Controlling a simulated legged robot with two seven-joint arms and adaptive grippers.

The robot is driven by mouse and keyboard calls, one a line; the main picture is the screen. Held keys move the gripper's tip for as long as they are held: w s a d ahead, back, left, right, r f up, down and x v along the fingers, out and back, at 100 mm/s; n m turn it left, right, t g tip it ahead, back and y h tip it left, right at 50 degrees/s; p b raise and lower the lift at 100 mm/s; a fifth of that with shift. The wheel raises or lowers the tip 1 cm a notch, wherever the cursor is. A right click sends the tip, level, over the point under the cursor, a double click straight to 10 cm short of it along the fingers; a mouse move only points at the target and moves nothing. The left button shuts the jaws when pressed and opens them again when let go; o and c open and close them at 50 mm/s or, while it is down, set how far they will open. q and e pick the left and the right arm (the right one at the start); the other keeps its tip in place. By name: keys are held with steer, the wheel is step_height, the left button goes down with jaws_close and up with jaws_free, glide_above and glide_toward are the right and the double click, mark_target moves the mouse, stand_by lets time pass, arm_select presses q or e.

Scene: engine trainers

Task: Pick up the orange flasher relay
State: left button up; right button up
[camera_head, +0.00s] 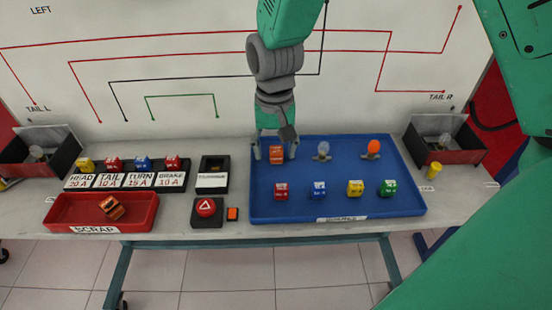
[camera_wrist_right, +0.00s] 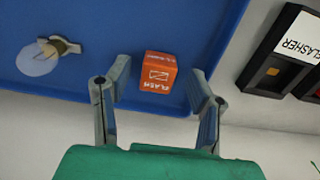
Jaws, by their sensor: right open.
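The orange flasher relay (camera_head: 276,154) is a small cube near the back left corner of the blue tray (camera_head: 336,212). In the right wrist view the relay (camera_wrist_right: 159,71) shows printed white lettering and lies between and just beyond my open fingertips. My right gripper (camera_head: 275,150) comes down from above, with a finger on each side of the relay. In the right wrist view the right gripper (camera_wrist_right: 158,80) is open and empty. I cannot tell whether a finger touches the relay. My left gripper is not in view.
The tray also holds a clear bulb (camera_head: 323,150), an orange bulb (camera_head: 373,148) and several coloured fuses. Left of it are the black flasher socket (camera_head: 212,176), a red button (camera_head: 206,207) and a red scrap bin (camera_head: 148,212) with an orange part inside. A wiring panel (camera_head: 200,80) stands behind.

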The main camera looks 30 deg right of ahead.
steer(key=shift+a+r, duration=0.15)
steer(key=shift+a, duration=0.2)
steer(key=shift+d, duration=0.1)
steer(key=c, duration=0.5)
steer(key=shift+d, duration=0.25)
steer(key=c, duration=0.6)
steer(key=shift+s+d+f, duration=0.1)
steer(key=shift+d+f, duration=0.1)
steer(key=shift+d, duration=0.2)
steer(key=shift+r, duration=0.1)
